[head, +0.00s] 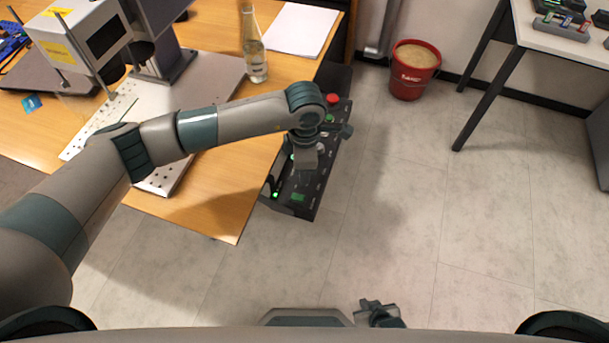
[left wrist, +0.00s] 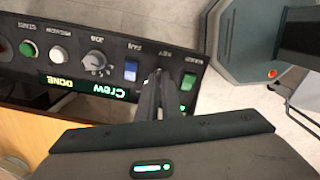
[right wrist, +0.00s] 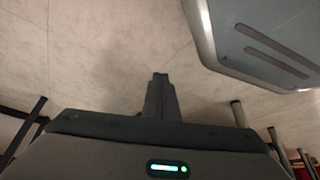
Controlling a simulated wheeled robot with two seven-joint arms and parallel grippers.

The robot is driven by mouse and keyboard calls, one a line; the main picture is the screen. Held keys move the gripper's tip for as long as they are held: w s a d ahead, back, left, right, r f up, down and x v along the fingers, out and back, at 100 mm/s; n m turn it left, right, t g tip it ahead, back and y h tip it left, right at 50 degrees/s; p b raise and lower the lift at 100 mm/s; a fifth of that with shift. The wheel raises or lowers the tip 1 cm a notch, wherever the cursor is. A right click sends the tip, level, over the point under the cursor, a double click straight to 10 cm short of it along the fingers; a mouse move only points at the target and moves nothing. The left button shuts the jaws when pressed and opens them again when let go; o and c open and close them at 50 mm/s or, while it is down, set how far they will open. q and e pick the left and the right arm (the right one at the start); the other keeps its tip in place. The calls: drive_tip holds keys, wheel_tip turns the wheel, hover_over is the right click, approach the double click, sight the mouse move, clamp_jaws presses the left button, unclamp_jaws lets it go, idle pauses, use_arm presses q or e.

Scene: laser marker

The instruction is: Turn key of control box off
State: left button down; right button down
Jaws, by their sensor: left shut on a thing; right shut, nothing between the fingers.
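The black control box (head: 318,188) stands at the right edge of the wooden desk, and its panel fills the upper left of the left wrist view (left wrist: 22,75). My left gripper (head: 304,172) reaches down over the box from the left. In the left wrist view its fingers (left wrist: 159,80) are shut at the spot labelled KEY, between the blue FAN rocker (left wrist: 131,69) and the green-lit LASER rocker (left wrist: 188,82). The key is hidden by the fingers, so its angle cannot be told. The display (left wrist: 84,88) reads "Crew DONE". My right gripper (right wrist: 159,78) is shut and empty above the floor.
The laser machine (head: 80,35) stands on the wooden desk (head: 225,205), with a glass bottle (head: 254,55) and white paper (head: 292,28) behind. A red bucket (head: 413,75) and a side table (head: 560,40) are at the far right. The floor right of the box is clear.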

use_arm(q)
drive_tip(key=n+b, duration=0.1)
drive_tip(key=n, duration=0.1)
drive_tip(key=shift+n, duration=0.3)
drive_tip(key=shift+n+b, duration=0.55)
drive_tip(key=shift+n, duration=0.55)
use_arm(e)
drive_tip(key=shift+s+d+f+g+h, duration=0.15)
drive_tip(key=shift+s+d+f+g, duration=0.25)
drive_tip(key=shift+s+d, duration=0.25)
drive_tip(key=shift+s+d+f+g+h, duration=0.15)
drive_tip(key=shift+s+d+f+g, duration=0.15)
drive_tip(key=shift+s+d+g, duration=0.25)
drive_tip(key=shift+d, duration=0.1)
use_arm(q)
drive_tip(key=c, duration=1.9)
unclamp_jaws()
drive_tip(key=shift+c, duration=0.2)
drive_tip(key=shift+r, duration=0.1)
